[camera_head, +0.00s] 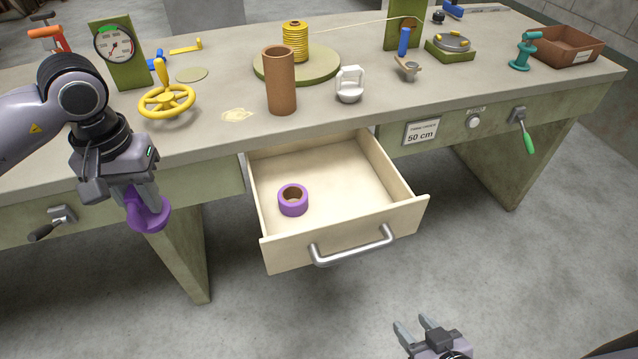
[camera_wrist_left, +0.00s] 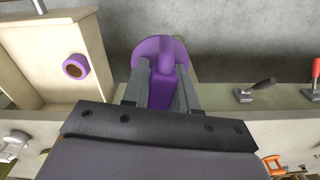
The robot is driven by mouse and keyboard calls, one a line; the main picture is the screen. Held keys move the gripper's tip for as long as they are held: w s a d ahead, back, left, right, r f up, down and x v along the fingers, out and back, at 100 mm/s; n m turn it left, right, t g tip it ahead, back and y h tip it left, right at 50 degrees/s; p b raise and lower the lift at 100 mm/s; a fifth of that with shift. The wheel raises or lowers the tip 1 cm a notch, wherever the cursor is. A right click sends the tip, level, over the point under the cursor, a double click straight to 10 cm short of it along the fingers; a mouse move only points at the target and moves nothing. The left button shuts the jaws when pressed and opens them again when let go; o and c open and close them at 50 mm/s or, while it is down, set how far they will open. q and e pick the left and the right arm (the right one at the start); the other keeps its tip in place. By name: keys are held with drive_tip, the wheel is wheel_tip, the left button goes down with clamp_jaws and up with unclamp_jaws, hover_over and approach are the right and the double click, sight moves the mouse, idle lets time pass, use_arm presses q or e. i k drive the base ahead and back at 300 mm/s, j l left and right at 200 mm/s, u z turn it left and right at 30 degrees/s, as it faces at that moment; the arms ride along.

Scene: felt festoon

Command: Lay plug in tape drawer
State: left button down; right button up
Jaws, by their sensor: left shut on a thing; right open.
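My left gripper (camera_head: 140,190) is shut on a purple plug (camera_head: 149,212) and holds it in front of the bench's left front panel, left of the drawer. In the left wrist view the plug's round flange (camera_wrist_left: 160,50) and narrow stem show between the fingers of my left gripper (camera_wrist_left: 161,88). The tape drawer (camera_head: 410,211) is pulled open, with a purple tape roll (camera_head: 293,200) inside, left of its middle. It also shows in the left wrist view (camera_wrist_left: 75,66). My right gripper (camera_head: 418,333) is open and empty, low at the bottom of the head view, over the floor.
The bench top (camera_head: 210,120) holds a brown cylinder (camera_head: 281,85), a yellow handwheel (camera_head: 166,101), a white clamp-like piece (camera_head: 350,86) and a yellow spool (camera_head: 295,43). The drawer's metal handle (camera_head: 352,246) sticks out in front. The drawer's right side is free. A black-handled crank (camera_head: 50,224) juts out at left.

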sight(346, 193)
drive_tip(key=i+l+z, duration=0.2)
drive_tip(key=l, duration=0.2)
drive_tip(key=i+l+z, duration=0.2)
drive_tip(key=l, duration=0.2)
drive_tip(key=i+l+z, duration=0.2)
drive_tip(key=l, duration=0.15)
drive_tip(key=k, duration=0.1)
